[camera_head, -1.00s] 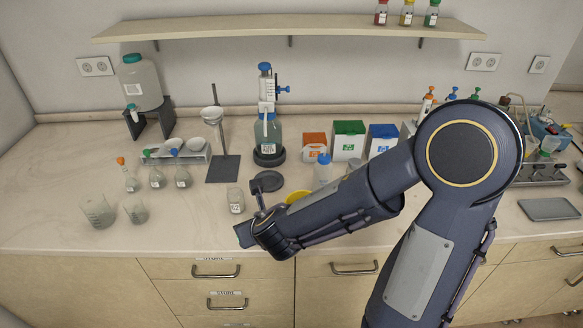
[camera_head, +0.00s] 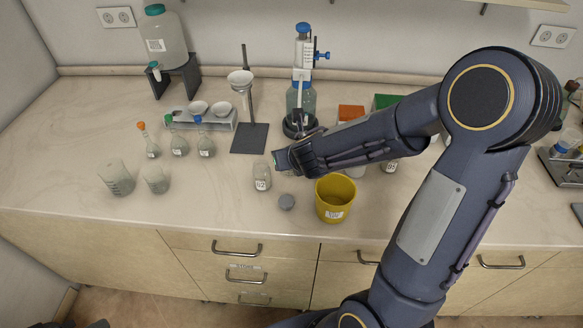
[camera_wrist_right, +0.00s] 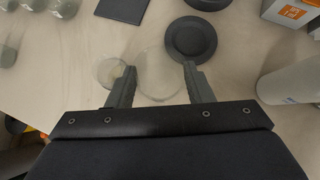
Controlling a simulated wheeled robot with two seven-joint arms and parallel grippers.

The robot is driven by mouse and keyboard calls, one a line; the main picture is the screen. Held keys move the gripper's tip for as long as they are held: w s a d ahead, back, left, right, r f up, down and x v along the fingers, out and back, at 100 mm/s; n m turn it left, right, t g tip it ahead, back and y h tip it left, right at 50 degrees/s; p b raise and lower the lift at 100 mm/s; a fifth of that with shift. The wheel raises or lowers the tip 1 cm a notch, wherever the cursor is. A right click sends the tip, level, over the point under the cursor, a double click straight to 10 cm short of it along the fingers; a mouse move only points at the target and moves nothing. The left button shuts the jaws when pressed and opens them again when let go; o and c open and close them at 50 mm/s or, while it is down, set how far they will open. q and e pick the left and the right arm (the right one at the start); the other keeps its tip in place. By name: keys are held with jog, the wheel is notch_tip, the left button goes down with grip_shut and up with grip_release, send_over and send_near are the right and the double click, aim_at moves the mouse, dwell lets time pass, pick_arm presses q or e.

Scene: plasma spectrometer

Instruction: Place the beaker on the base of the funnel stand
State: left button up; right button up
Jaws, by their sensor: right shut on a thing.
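In the wrist view my right gripper (camera_wrist_right: 158,88) is shut on a clear round glass vessel (camera_wrist_right: 158,72), seemingly the beaker. The funnel stand has a flat dark base (camera_head: 249,138), an upright rod and a white funnel (camera_head: 240,78). The base also shows at the top of the wrist view (camera_wrist_right: 122,8), ahead and left of the gripper.
A labelled clear jar (camera_head: 262,178) stands just left of the gripper. A black disc (camera_wrist_right: 190,40) lies ahead of the right finger. The dispenser bottle (camera_head: 301,98) stands right of the stand. A yellow bin (camera_head: 335,198) and grey cap (camera_head: 286,202) are nearer. Two beakers (camera_head: 115,178) (camera_head: 155,180) stand left.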

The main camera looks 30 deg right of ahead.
jog(key=shift+w+d+f, duration=0.2)
jog(key=shift+w+f, duration=0.2)
jog(key=shift+f, duration=0.15)
jog(key=shift+w+d+f, duration=0.2)
jog(key=shift+w+f, duration=0.15)
jog(key=shift+f, duration=0.2)
jog(key=f, duration=0.1)
jog(key=f+b, duration=0.2)
jog(key=shift+w+d+f, duration=0.1)
jog(key=shift+w+f, duration=0.15)
jog(key=shift+f, duration=0.05)
jog(key=shift+r, duration=0.1)
jog(key=shift+f+b, duration=0.2)
jog(key=shift+b, duration=0.1)
jog(key=o, duration=1.3)
